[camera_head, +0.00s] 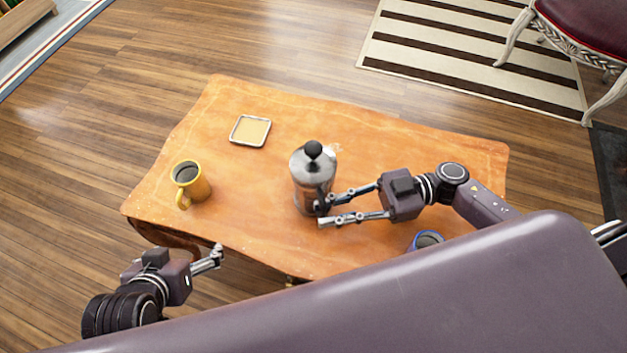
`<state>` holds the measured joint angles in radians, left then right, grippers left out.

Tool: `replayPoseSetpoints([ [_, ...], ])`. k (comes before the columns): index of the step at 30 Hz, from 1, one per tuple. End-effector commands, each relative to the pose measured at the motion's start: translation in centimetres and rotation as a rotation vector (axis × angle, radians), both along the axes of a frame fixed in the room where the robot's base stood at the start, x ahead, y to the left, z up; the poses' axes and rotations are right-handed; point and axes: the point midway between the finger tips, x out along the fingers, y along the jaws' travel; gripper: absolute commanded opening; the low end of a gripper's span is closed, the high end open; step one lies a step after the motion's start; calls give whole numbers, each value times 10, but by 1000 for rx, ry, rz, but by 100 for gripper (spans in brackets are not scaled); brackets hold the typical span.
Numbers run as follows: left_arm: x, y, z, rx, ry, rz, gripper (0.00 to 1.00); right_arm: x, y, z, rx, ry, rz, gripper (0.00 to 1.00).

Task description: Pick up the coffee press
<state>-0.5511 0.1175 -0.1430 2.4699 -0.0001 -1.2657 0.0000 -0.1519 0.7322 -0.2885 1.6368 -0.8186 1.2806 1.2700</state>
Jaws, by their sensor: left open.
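The coffee press (308,178), a silver cylinder with a black knob on its lid, stands upright near the middle of the orange wooden table (250,225). My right gripper (326,210) reaches in from the right at the lower right side of the press. Its two fingers are apart, with the dark handle (322,205) at their tips. I cannot tell whether they touch it. My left gripper (217,255) is open and empty, off the table's front left edge and well away from the press.
A yellow mug (190,182) with dark content stands at the table's left. A small square tray (250,131) lies behind it. A blue-rimmed mug (427,240) is partly hidden at the front right. A striped rug (470,50) and a red chair (590,25) are beyond.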

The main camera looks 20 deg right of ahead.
Motion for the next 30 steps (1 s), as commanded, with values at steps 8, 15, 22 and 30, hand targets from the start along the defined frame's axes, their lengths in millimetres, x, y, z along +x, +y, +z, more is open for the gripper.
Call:
replayPoseSetpoints([
  [8, 8, -3, 4, -7, -34, -3, 86, 1, 16, 0, -1, 0, 0, 18],
  [15, 7, -3, 4, -7, -34, -3, 86, 1, 15, 0, 0, 0, 0, 4],
  [22, 7, -3, 4, -8, -33, -3, 86, 1, 15, 0, -1, 0, 0, 0],
  [30, 7, -3, 4, -8, -33, -3, 86, 1, 15, 3, 4, -6, 0, 0],
])
